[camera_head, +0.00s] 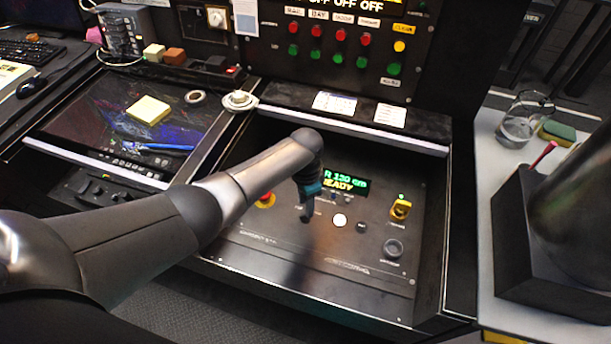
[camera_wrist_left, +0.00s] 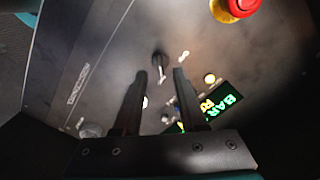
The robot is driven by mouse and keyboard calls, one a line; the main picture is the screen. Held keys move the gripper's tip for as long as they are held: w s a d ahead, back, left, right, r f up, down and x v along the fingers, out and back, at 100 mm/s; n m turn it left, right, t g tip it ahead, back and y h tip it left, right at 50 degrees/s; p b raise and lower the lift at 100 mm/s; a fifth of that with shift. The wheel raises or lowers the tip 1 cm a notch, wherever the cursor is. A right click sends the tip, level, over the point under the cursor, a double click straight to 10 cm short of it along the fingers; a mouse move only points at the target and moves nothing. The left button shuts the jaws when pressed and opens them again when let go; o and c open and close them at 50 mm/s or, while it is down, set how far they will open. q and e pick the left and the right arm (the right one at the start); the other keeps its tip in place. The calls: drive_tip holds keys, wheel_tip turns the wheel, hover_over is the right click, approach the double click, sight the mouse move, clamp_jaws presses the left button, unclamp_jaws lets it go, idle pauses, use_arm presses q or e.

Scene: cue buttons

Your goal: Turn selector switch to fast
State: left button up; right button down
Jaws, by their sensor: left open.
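In the left wrist view, a small dark knob with a pale lever (camera_wrist_left: 158,62), which looks like the selector switch, stands on the grey control panel (camera_wrist_left: 110,50). My open left gripper (camera_wrist_left: 160,74) points down at the panel, with the knob in line with the gap between its two fingertips. I cannot tell whether the fingers touch it. In the head view, my left gripper (camera_head: 306,212) is over the panel (camera_head: 300,255), left of a white round button (camera_head: 340,220), and hides the knob. The switch's position labels are too small to read. My right gripper is not in view.
A red emergency button (camera_wrist_left: 236,8) and a lit display (camera_wrist_left: 215,108) are near the gripper. The display reads "READY" in the head view (camera_head: 344,185). A yellow switch (camera_head: 400,208) and a silver knob (camera_head: 393,248) are at the panel's right. A glass jug (camera_head: 520,122) stands far right.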

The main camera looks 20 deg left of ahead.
use_arm(q)
wheel_tip(320, 180, up, 12)
drive_tip(key=p, duration=0.3)
drive_tip(key=shift+f, duration=0.25)
